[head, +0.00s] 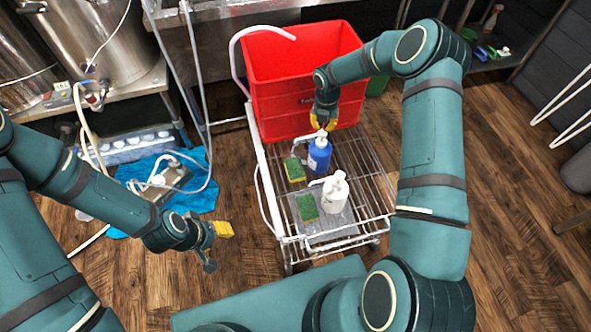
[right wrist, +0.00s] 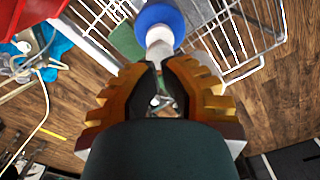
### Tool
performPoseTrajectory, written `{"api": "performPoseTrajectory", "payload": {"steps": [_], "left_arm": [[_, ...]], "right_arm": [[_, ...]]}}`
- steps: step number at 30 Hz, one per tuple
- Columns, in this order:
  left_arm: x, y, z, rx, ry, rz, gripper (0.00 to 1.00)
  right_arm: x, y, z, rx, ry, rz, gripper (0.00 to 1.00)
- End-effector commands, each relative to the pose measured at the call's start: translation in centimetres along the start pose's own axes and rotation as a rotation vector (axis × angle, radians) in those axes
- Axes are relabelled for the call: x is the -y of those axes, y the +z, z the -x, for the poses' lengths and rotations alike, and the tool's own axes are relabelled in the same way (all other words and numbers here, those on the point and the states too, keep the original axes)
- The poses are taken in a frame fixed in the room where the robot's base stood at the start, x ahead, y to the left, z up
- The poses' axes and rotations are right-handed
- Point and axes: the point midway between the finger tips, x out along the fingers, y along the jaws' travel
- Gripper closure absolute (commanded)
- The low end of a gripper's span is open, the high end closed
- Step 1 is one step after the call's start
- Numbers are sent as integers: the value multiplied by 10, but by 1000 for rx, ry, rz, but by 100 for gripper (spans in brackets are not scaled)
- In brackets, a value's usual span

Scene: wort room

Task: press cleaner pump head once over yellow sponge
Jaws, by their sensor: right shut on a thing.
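A blue bottle (head: 319,158) with a white pump head (head: 321,136) stands on the wire cart. Its spout reaches left above the far green-topped yellow sponge (head: 294,169). My right gripper (head: 323,123) is above the bottle, shut on the pump head; the right wrist view shows its fingertips (right wrist: 158,68) at the white pump neck (right wrist: 159,38) and the blue bottle (right wrist: 161,14) beyond. A second green-topped yellow sponge (head: 307,208) lies nearer, beside a white pump bottle (head: 335,192). My left gripper (head: 217,246) is open and empty over the floor, left of the cart.
A red bin (head: 290,95) stands at the cart's (head: 366,178) far end. A grey tray (head: 331,227) lies under the near items. A blue cloth (head: 205,187) with equipment lies on the floor at left. The cart's right side has bare wire shelf.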

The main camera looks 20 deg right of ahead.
Motion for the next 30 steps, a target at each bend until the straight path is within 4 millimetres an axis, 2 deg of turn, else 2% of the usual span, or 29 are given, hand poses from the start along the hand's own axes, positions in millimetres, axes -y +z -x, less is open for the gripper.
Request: {"api": "performPoseTrajectory", "payload": {"steps": [14, 30], "left_arm": [[3, 1, -9, 0, 0, 0, 53], [3, 1, -8, 0, 0, 0, 53]], "right_arm": [[0, 0, -16, 0, 0, 0, 100], [0, 0, -33, 0, -1, 0, 100]]}}
